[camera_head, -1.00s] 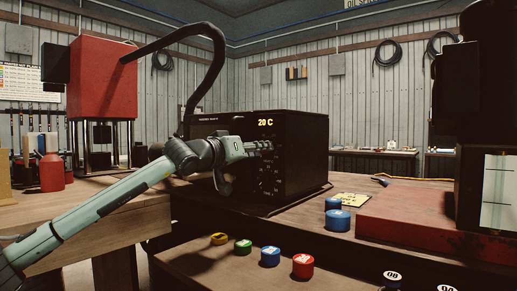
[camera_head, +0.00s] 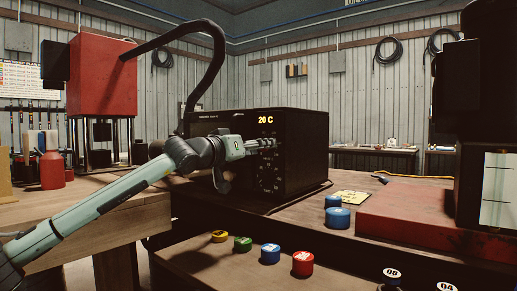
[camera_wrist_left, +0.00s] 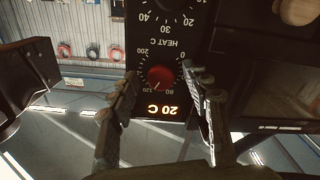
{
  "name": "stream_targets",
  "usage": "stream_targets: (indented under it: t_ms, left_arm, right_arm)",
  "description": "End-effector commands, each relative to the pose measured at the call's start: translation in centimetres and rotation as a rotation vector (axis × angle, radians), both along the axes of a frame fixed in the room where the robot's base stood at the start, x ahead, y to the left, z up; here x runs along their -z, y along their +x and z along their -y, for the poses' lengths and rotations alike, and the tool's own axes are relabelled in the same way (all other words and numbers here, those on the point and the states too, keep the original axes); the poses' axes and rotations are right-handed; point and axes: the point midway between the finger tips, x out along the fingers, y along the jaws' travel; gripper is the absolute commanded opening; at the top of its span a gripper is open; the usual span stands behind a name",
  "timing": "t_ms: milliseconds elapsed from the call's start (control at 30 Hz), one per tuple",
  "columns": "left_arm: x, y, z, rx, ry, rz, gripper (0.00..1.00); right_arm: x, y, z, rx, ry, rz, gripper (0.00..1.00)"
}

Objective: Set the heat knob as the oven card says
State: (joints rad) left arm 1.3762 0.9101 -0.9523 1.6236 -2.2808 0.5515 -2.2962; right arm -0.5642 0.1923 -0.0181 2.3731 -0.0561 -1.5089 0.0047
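The black oven (camera_head: 303,150) stands on the bench with its display (camera_head: 265,121) reading 20 C. In the left wrist view its panel appears upside down, with the red heat knob (camera_wrist_left: 160,77) inside a ring of numbers under the words HEAT C. I cannot tell the knob's exact setting. My left gripper (camera_head: 272,143) is at the panel. In the wrist view its two fingers (camera_wrist_left: 160,95) are apart on either side of the knob, with gaps to it. A yellow card (camera_head: 350,196) lies on the bench right of the oven; its writing is unreadable. My right gripper is not in view.
Blue caps (camera_head: 338,219) stand near the card. Yellow, green, blue and red caps (camera_head: 303,264) line the lower front shelf. A red plate (camera_head: 415,219) lies at the right. A red machine (camera_head: 102,77) with a black hose stands at the back left.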

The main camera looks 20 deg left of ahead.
Motion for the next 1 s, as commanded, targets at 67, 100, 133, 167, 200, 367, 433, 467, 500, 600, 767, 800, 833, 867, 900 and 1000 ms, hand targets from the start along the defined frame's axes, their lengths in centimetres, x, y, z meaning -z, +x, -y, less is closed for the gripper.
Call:
stream_targets:
  t_ms: [67,100,133,167,200,367,433,467,500,600,767,800,833,867,900,1000]
  left_arm:
    - [-0.1,0.0,0.0,0.0,0.0,0.001,0.48]
    - [-0.1,0.0,0.0,0.0,0.0,0.001,0.48]
    - [-0.1,-0.1,-0.1,0.0,0.0,0.001,0.48]
    - [-0.1,-0.2,-0.1,-0.001,-0.001,0.002,0.48]
    - [-0.1,-0.5,-0.3,-0.002,-0.001,0.001,0.48]
    - [0.0,-2.7,-1.2,-0.003,0.002,0.002,0.48]
    - [0.0,-4.2,-1.7,-0.002,0.002,0.001,0.48]
    - [0.0,-4.8,-1.9,-0.002,0.003,0.0,0.48]
    - [0.0,-5.7,-2.2,-0.003,0.002,0.0,0.48]
    - [0.0,-7.6,-2.9,-0.003,0.003,0.0,0.48]
    - [0.1,-10.0,-3.7,-0.002,0.001,-0.001,0.48]
    - [0.0,-10.4,-3.9,-0.002,0.0,-0.001,0.48]
    - [0.0,-10.7,-3.9,-0.002,0.001,0.0,0.48]
    - [0.0,-10.9,-4.0,-0.001,0.001,0.0,0.48]
    - [0.0,-11.1,-4.1,-0.001,0.001,0.0,0.48]
    - [0.0,-11.3,-4.1,0.0,0.0,0.0,0.48]
  right_arm:
    - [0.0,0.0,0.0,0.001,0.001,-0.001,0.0]
    - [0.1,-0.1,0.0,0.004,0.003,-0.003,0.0]
    - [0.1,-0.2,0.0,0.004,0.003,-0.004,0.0]
    - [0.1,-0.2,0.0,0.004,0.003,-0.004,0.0]
    - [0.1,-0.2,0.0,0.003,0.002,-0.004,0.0]
    - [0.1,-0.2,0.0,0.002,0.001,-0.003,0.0]
    - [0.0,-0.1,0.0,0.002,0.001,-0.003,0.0]
    - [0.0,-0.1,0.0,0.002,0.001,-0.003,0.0]
    - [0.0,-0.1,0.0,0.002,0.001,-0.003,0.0]
    - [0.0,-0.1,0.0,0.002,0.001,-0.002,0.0]
    - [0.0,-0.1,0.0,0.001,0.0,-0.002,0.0]
    - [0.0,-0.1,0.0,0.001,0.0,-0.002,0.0]
    - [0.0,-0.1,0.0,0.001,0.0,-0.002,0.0]
    - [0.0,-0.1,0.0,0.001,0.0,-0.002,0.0]
    - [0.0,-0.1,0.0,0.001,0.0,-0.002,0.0]
    - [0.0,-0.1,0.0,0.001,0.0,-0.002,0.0]
